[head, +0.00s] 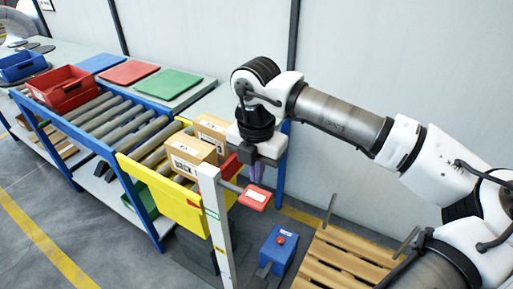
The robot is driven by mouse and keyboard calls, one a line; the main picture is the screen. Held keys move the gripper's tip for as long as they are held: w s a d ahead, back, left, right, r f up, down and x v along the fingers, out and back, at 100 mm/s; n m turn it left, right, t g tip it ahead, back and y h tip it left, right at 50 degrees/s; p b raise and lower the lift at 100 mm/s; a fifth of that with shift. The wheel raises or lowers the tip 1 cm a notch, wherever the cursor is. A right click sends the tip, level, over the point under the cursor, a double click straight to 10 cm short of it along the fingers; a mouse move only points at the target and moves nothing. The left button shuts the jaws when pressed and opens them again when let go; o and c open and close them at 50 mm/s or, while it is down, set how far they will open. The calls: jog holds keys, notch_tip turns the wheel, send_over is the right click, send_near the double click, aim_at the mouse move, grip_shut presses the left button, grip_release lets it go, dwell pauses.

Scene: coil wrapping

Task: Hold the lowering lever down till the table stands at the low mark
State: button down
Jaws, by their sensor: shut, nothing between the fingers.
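A red lever paddle (255,197) with a white label sticks out on a short rod from the upright white post (215,220). My gripper (257,177) points down, fingers shut and empty, just above and behind the paddle in the picture. I cannot tell whether the fingertips touch it. The yellow-sided roller table (165,192) stands left of the post and carries two cardboard boxes. The post bears a green band and small marks lower down. Which one is the low mark, and how the table's height stands against it, I cannot tell.
A blue box with a red button (277,251) stands on the floor below the lever. A wooden pallet (345,262) lies to its right. A grey wall closes the back.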

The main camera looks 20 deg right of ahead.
aim_at(257, 195)
jog(key=shift+f+p, duration=0.6)
jog(key=shift+f, duration=1.95)
